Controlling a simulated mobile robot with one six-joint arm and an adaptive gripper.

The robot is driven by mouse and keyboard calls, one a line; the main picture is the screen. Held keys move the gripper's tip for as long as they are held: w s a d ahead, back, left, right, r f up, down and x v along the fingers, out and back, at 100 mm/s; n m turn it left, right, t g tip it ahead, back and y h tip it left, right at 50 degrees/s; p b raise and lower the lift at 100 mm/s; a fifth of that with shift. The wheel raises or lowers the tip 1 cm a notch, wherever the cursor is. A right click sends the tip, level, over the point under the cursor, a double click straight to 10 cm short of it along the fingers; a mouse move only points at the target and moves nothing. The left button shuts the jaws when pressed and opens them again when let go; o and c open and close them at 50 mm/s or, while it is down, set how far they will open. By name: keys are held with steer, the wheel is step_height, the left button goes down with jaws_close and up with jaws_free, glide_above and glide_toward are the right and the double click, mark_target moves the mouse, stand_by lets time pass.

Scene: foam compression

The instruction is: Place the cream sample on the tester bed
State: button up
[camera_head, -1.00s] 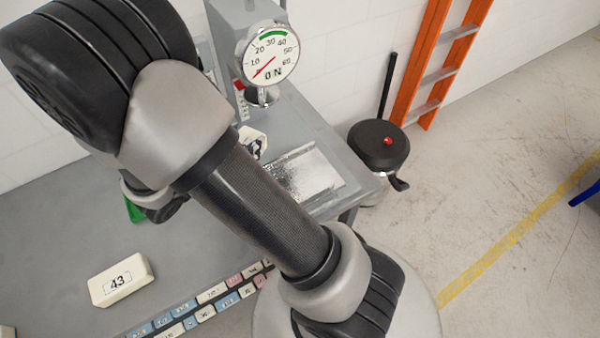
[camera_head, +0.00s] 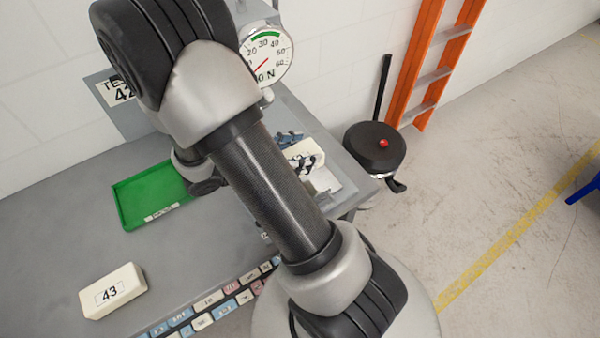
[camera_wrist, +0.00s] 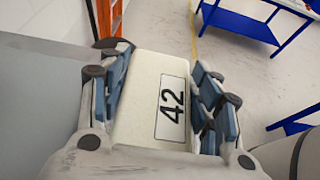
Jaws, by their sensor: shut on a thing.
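My gripper (camera_wrist: 161,66) is shut on a cream block labelled 42 (camera_wrist: 147,115), with a finger pad on each side of it in the wrist view. In the head view the cream sample (camera_head: 306,151) shows beyond my forearm, partly covered by a dark finger. It is over or close to the bright metal plate of the tester bed (camera_head: 326,181). I cannot tell whether it touches the plate. My arm hides much of the tester.
Another cream block, labelled 43 (camera_head: 112,291), lies on the grey bench at left. A green tray (camera_head: 148,198) lies behind it. Rows of small labelled blocks (camera_head: 209,301) line the front. A black pedal bin (camera_head: 375,148) and orange ladder (camera_head: 431,70) stand on the right.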

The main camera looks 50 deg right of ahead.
steer(key=shift+f+b, duration=0.85)
steer(key=shift+f, duration=2.75)
steer(key=shift+f, duration=0.1)
steer(key=o, duration=0.8)
steer(key=shift+w+a+r, duration=0.2)
steer(key=shift+a+r, duration=0.1)
steer(key=shift+r, duration=0.05)
steer(key=p+v, duration=0.2)
steer(key=v, duration=0.9)
steer(key=s+a+r+m+t+y, duration=0.2)
steer(key=s+a+r+m+y, duration=0.1)
steer(key=a+r+m+y, duration=0.1)
steer(key=s+a+r+m+t+y, duration=0.3)
steer(key=r+m, duration=0.3)
steer(key=r, duration=0.3)
steer(key=s+a+r+m+t+y, duration=0.3)
steer(key=s+a+r+m+y, duration=0.1)
steer(key=s+r+m+y, duration=0.1)
steer(key=shift+s+a+r+y, duration=0.15)
steer(key=shift+a+r+y, duration=0.25)
steer(key=shift+r, duration=0.5)
